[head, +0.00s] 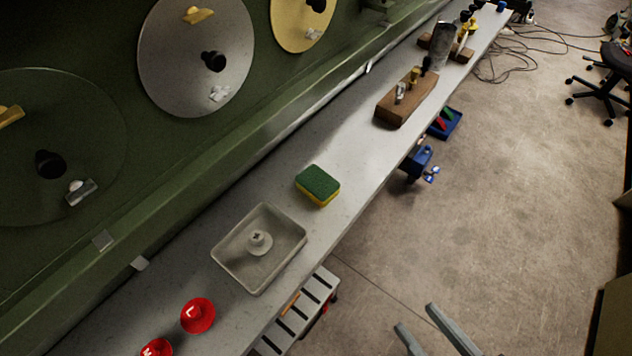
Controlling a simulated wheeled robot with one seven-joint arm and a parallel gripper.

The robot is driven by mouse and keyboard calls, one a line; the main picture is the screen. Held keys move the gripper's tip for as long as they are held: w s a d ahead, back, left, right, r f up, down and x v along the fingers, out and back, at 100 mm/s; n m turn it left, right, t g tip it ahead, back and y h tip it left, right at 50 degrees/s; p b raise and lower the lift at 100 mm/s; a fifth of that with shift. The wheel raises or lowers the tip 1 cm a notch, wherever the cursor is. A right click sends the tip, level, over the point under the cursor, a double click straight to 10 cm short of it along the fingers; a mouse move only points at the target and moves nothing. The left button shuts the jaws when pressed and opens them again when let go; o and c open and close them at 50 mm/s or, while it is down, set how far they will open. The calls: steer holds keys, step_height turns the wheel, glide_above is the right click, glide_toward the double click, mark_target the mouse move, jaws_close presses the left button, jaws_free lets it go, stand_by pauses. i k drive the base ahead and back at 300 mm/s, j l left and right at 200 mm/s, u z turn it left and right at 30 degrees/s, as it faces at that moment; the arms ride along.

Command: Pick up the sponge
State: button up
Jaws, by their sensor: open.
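The sponge (318,185) has a green top and a yellow lower layer. It lies flat on the grey bench (345,160), just beyond the shallow tray, in the head view. My gripper (418,322) shows at the bottom edge, right of centre, with two grey fingers apart. It is empty and over the floor side of the bench, well apart from the sponge. The rest of my gripper is cut off by the frame.
A shallow tray (228,268) with a knob-like part in it is nearest the sponge. Red knobs (197,315) sit at the near end. A wooden block (392,108) with tools stands farther along. The green fuselage wall (120,200) borders the bench's left. Open floor lies right.

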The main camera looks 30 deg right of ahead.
mark_target(320, 187)
steer(key=j+z, duration=0.75)
steer(key=j, duration=0.3)
steer(key=k+j+z, duration=0.1)
steer(key=j+z, duration=0.3)
steer(key=k+j+z, duration=0.15)
steer(key=j+z, duration=0.25)
steer(key=j, duration=0.15)
